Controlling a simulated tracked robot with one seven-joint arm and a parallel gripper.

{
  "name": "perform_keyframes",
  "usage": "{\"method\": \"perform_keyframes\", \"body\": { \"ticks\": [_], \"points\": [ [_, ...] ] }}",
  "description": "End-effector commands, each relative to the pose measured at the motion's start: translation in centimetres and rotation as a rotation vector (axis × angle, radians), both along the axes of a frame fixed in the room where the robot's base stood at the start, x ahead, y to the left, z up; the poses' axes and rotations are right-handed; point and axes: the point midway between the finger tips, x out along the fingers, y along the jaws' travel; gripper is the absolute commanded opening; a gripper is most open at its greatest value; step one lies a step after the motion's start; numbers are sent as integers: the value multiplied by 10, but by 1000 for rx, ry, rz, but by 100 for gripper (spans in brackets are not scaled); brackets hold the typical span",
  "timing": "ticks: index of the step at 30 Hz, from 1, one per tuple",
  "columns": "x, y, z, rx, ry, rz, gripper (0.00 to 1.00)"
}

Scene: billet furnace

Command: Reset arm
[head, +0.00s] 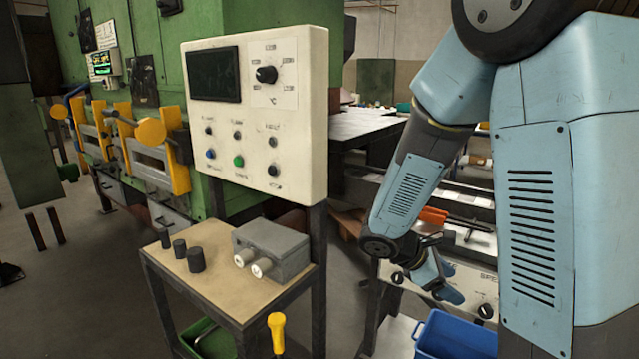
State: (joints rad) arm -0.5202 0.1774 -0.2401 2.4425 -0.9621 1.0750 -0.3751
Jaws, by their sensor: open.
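My arm comes down from the upper right of the head view and bends toward the lower middle. My gripper (447,290) shows small and dark at its end, in front of a white panel with black knobs (485,285) and above a blue bin (455,335). It is open, and I see nothing held in it. Part of the wrist is hidden behind the forearm, and the fingers are hard to make out.
A white control panel (310,120) with a dial and buttons stands left of my arm. Below it, a small table (215,290) bears a grey box (272,250) and several black cylinders. A yellow-handled tool (277,332) stands in front. The green furnace (240,18) is behind.

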Motion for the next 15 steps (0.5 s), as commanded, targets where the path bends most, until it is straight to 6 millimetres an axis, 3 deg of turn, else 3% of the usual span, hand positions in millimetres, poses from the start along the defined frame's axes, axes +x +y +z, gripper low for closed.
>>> {"method": "perform_keyframes", "body": {
  "ticks": [15],
  "points": [
    [-60,0,68,425,-392,-483,69]
  ]
}}
